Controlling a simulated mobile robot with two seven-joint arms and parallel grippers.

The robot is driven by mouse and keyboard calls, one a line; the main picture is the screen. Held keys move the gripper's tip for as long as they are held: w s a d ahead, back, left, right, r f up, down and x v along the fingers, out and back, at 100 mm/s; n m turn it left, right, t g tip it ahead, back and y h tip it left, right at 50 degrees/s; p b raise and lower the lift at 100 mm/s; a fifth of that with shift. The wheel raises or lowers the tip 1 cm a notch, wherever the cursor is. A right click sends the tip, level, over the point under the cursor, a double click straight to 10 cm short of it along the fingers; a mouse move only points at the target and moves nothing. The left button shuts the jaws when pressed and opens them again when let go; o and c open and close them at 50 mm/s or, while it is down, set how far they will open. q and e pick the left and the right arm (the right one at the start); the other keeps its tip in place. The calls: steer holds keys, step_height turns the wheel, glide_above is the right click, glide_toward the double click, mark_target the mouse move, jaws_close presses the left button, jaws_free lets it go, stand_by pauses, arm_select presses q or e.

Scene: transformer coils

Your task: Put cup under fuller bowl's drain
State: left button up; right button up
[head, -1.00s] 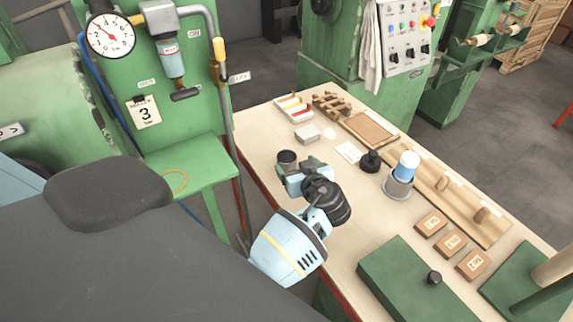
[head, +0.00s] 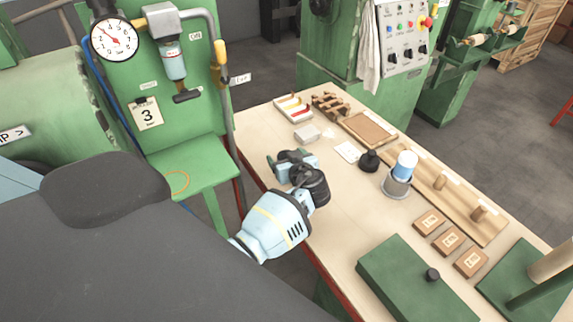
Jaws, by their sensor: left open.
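My left gripper (head: 283,161) is open, low over the left edge of the wooden table. A small dark shape (head: 289,155) sits at its fingers. It looks like the dark cup, but the gripper partly hides it and I cannot tell whether the fingers touch it. A clear filter bowl (head: 173,62) with bluish contents and a red label hangs on the green machine at upper left, below a grey housing. A dark fitting (head: 187,96) shows below it. I see only this one bowl clearly. My right gripper is not in view.
A green ledge (head: 195,165) with an orange ring (head: 177,182) lies below the bowl. A grey pipe (head: 232,130) runs down beside it. On the table (head: 345,215) stand a blue-and-white bottle (head: 404,165), wooden blocks (head: 429,221) and a green box (head: 410,275).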

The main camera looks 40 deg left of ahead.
arm_select(q)
steer(key=shift+c, duration=0.8)
steer(key=c, duration=1)
steer(key=shift+r, duration=0.2)
